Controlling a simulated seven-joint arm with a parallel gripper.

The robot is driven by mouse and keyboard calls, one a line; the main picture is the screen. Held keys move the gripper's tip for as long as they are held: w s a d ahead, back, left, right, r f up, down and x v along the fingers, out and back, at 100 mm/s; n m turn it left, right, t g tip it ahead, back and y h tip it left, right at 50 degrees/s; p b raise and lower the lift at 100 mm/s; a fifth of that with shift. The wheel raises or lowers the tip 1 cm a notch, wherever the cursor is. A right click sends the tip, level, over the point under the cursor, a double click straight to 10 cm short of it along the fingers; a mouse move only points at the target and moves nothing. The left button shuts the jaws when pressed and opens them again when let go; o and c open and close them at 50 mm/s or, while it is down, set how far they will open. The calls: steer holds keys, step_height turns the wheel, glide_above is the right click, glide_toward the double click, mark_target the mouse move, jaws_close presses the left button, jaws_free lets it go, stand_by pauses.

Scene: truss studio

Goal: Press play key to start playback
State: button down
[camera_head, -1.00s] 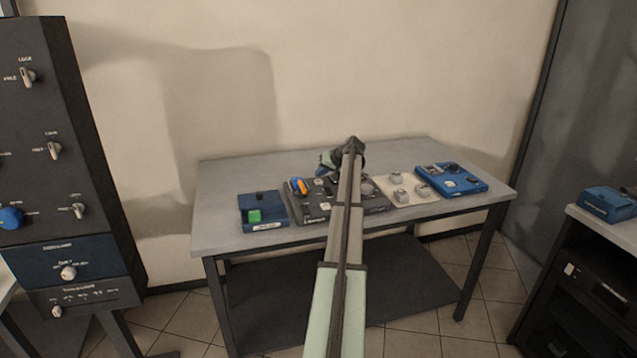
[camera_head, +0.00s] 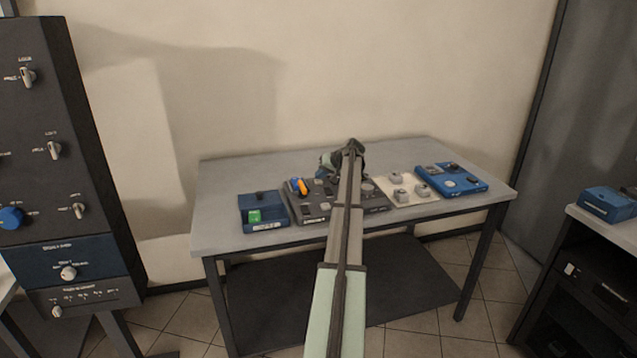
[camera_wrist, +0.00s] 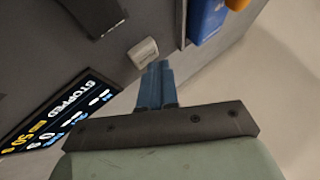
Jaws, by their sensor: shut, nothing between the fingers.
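The dark control panel (camera_head: 312,213) lies on the table, partly hidden behind my arm in the head view. In the wrist view its screen (camera_wrist: 60,110) reads "STOPPED". A pale square key (camera_wrist: 143,52) sits on the dark panel face; I cannot read a label on it, so I cannot tell which key it is. My gripper (camera_wrist: 158,66) is shut and empty, its blue fingers together. The fingertips appear just beside the pale key in the wrist view; contact is not clear. A dark block (camera_wrist: 95,15) and a blue part with an orange piece (camera_wrist: 237,4) are also near.
A blue box with a green button (camera_head: 255,216) stands left of the panel. A pale plate with several knobs (camera_head: 397,202) and a blue unit (camera_head: 452,180) stand right of it. The table (camera_head: 225,170) is bare at the back left. A tall dark rack (camera_head: 100,150) stands left.

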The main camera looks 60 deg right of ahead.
mark_target(321, 182)
steer(key=shift+f, duration=0.4)
stand_by(0.6)
steer(key=shift+r, duration=0.85)
steer(key=shift+r, duration=0.15)
steer(key=shift+r, duration=2.35)
